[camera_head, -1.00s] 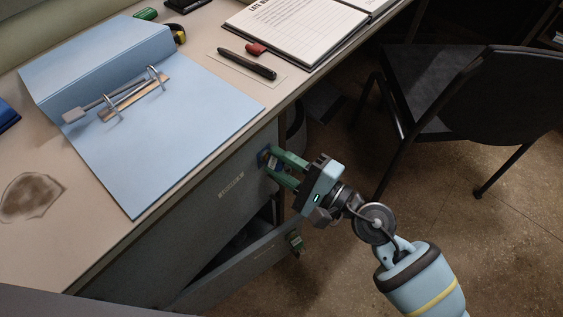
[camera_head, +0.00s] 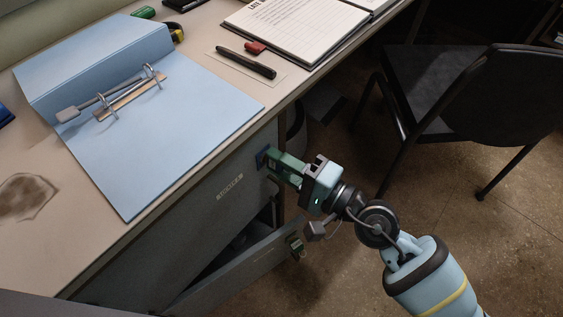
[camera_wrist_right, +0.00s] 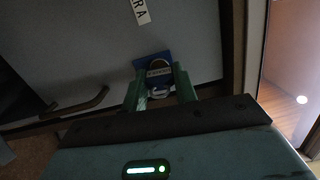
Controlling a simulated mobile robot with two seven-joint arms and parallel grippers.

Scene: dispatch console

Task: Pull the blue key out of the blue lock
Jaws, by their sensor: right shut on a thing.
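The blue lock (camera_head: 262,156) is a small blue plate on the upper grey drawer front, near its right edge. It also shows in the wrist view as a blue patch (camera_wrist_right: 141,66). My right gripper (camera_head: 273,163) reaches it from the right with green fingers, shut on the blue key at the lock. In the wrist view the key (camera_wrist_right: 159,74) shows as a small piece with a lettered band between the fingertips (camera_wrist_right: 158,84). Fingers mostly hide the key in the head view; I cannot tell how deep it sits. My left gripper is not in view.
The desk above holds a blue binder (camera_head: 165,130), a pen (camera_head: 246,65) and a notebook (camera_head: 296,28). A black chair (camera_head: 455,90) stands right.

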